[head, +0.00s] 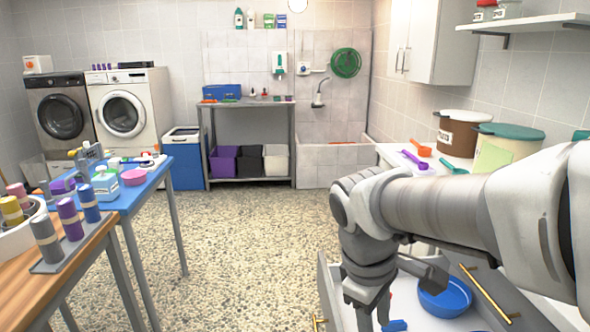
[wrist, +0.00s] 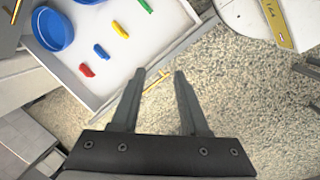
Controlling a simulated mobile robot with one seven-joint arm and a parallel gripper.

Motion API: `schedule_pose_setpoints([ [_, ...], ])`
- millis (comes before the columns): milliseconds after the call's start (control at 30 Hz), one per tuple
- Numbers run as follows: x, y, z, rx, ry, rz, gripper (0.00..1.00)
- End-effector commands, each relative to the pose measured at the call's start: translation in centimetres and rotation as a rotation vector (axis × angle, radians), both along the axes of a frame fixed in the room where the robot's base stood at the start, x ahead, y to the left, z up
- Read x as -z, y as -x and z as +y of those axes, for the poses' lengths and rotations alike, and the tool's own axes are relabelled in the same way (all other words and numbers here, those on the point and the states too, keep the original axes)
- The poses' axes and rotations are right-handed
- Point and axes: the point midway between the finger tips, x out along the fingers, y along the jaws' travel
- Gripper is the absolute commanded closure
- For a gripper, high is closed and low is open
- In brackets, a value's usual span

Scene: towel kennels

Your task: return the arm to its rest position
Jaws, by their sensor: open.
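My arm (head: 440,208) reaches in from the right in the head view and bends down over an open white drawer. In the wrist view my gripper (wrist: 160,73) is open, with nothing between its two fingers. The fingers point toward the drawer's front edge and its gold handle (wrist: 157,80), with pebbled floor below.
The open drawer (wrist: 105,93) holds a blue bowl (head: 444,297) and small red, blue, green and yellow pieces. A counter with purple and orange scoops lies above it. A blue table (head: 130,198) and wooden table stand left. The middle floor is clear.

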Motion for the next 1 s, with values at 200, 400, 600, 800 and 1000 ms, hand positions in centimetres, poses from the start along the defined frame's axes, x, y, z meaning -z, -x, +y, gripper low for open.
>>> schedule_pose_setpoints([
  [200,-2.0,3.4,-1.2,0.325,-0.169,-0.209,0.55],
  [400,-2.9,5.8,-1.7,0.575,-0.308,-0.365,0.55],
  [600,-4.3,7.3,-2.0,0.767,-0.423,-0.481,0.55],
  [800,-9.1,7.2,-1.9,0.756,-0.415,-0.471,0.55],
  [1000,-14.3,7.1,-1.9,0.754,-0.414,-0.47,0.55],
])
